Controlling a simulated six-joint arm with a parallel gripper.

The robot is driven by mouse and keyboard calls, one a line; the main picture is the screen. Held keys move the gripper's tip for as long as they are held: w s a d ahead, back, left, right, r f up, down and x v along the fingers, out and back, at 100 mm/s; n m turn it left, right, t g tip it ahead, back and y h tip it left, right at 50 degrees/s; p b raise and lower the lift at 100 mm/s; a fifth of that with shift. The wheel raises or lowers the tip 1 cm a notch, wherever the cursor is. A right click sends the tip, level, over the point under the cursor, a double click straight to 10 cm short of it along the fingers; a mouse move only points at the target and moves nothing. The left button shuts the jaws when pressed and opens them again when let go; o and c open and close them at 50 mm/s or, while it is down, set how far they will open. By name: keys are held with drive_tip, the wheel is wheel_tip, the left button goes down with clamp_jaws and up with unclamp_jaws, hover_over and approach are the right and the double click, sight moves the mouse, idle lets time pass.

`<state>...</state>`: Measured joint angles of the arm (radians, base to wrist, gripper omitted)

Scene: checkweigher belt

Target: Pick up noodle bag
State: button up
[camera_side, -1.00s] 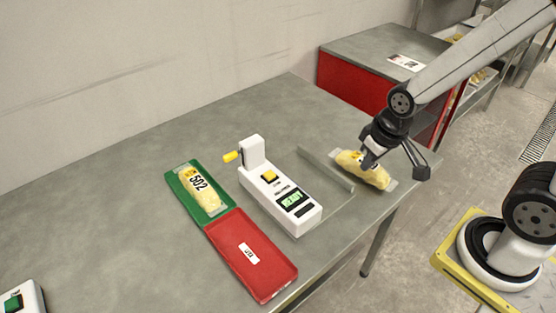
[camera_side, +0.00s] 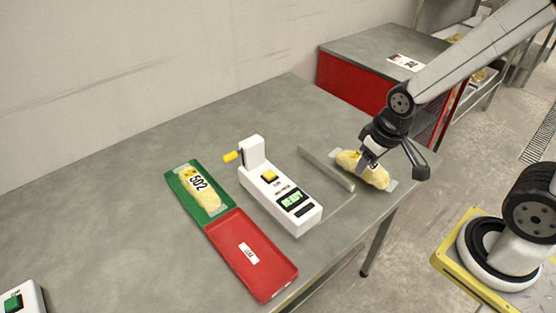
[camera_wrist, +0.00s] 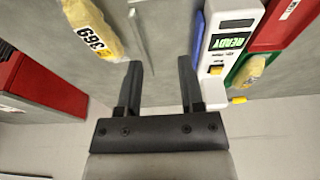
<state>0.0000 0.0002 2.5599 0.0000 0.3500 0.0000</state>
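The noodle bag (camera_side: 374,175) is a yellow bag with clear ends. It lies on the grey table near its right edge. In the wrist view the noodle bag (camera_wrist: 92,27) lies left of my fingers and shows the number 369. My gripper (camera_side: 393,168) is over the bag's right side in the side view, and one finger hides part of the bag. In the wrist view my gripper (camera_wrist: 160,66) is open, with only bare table between its fingers. I cannot tell how high the fingers are above the table.
A metal rail (camera_side: 327,168) lies beside the bag. Left of it stands a white weigher (camera_side: 282,199) reading READY. A green tray (camera_side: 209,216) holds another yellow bag (camera_side: 202,190) marked 502. A red tray (camera_side: 265,278) adjoins it. A red-sided cabinet (camera_side: 345,80) stands behind.

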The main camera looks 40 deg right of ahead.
drive_tip(key=o, duration=0.6)
drive_tip(key=m+g, duration=0.1)
drive_tip(key=m, duration=3)
hover_over(376, 175)
drive_tip(key=w, duration=0.4)
wheel_tip(376, 175, down, 7)
drive_tip(key=shift+f, duration=0.15)
drive_tip(key=m, duration=0.1)
drive_tip(key=d+f+m, duration=0.1)
drive_tip(key=shift+w+d+m, duration=0.2)
drive_tip(key=shift+m, duration=0.2)
drive_tip(key=shift+f, duration=0.15)
